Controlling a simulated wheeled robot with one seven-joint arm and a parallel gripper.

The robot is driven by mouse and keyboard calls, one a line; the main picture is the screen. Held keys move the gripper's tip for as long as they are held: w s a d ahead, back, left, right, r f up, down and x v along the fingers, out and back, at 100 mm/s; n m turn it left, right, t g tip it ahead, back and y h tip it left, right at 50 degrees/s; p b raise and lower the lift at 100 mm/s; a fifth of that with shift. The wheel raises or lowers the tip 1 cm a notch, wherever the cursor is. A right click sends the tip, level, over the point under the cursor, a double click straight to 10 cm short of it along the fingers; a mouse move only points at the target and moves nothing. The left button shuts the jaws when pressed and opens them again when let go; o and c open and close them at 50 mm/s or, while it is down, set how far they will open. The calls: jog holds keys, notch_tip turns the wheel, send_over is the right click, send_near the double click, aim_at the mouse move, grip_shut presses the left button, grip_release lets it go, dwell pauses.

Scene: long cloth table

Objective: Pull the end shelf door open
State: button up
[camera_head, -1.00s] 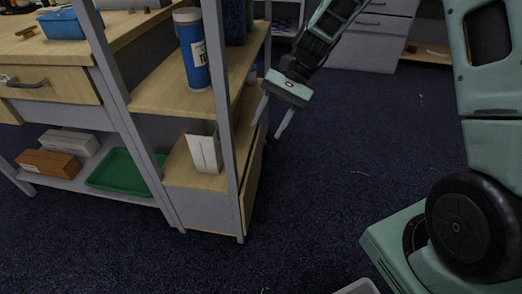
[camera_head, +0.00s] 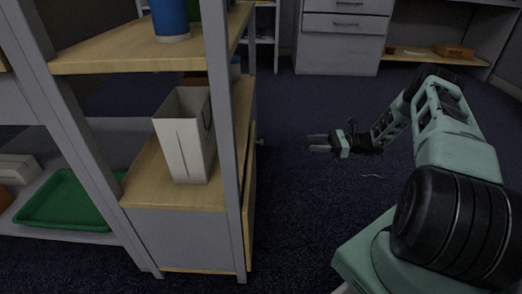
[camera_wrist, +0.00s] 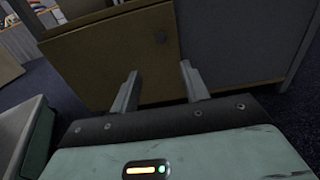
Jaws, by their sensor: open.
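The end shelf door is a light wooden panel, seen nearly edge-on in the head view (camera_head: 250,165) on the right end of the shelf unit. A small round knob (camera_head: 260,141) stands out from it.
The grey shelf post (camera_head: 222,130) stands in front of the door's edge. A white box (camera_head: 184,140) sits on the lower shelf and a blue cylinder (camera_head: 170,18) above. A green tray (camera_head: 62,203) lies at left. The dark carpet right of the unit is clear.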

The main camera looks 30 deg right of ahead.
jog(key=b+x, duration=0.7)
jog(key=x, duration=1)
jog(key=shift+w, duration=0.15)
